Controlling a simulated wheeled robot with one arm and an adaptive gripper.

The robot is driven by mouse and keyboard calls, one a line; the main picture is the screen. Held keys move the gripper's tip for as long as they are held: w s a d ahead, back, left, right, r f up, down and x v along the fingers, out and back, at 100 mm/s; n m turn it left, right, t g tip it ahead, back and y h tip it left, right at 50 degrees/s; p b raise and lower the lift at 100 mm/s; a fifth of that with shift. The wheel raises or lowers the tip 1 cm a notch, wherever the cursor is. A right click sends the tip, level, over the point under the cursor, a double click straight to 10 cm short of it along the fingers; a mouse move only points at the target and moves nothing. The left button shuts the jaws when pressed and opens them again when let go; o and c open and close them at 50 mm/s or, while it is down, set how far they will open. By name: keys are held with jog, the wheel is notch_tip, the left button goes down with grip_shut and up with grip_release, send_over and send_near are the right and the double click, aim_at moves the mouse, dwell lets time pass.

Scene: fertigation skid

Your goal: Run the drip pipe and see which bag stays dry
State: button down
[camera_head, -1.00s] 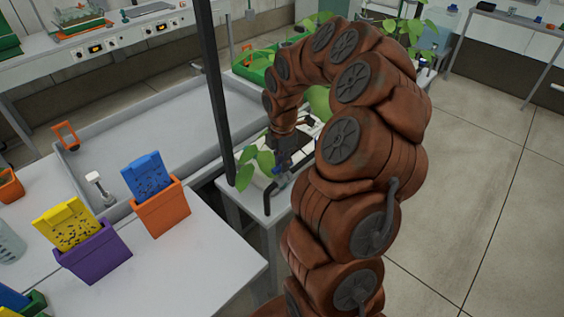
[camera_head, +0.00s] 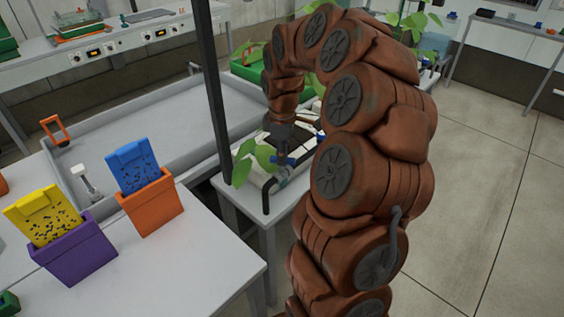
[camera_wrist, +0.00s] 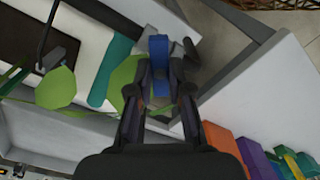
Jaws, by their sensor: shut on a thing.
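A blue handle (camera_head: 284,160) sits on the grey pipe fitting at the near end of the bench with the plants. My gripper (camera_head: 285,148) points down at this handle. In the wrist view, the blue handle (camera_wrist: 160,48) stands between the fingertips of my gripper (camera_wrist: 162,72), which is shut on it. A black pipe (camera_head: 266,196) bends down beside the bench edge. A white bag (camera_wrist: 98,48) with dark strips lies along the bench, with green leaves (camera_head: 242,172) at its near end. My arm hides much of the bench. I cannot tell which bags are wet or dry.
A dark upright post (camera_head: 214,95) stands just left of the gripper. A grey sink basin (camera_head: 165,120) is behind it. The white worktop holds a purple box (camera_head: 75,252) with a yellow card and an orange box (camera_head: 152,205) with a blue card. Floor at right is clear.

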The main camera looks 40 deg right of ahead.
jog(key=m+b, duration=0.2)
jog(key=m, duration=0.1)
jog(key=shift+f+m+b, duration=0.15)
jog(key=shift+m+b, duration=1.1)
jog(key=shift+m, duration=0.75)
jog(key=c, duration=1.1)
grip_release()
jog(key=shift+r, duration=0.2)
jog(key=shift+r, duration=5.95)
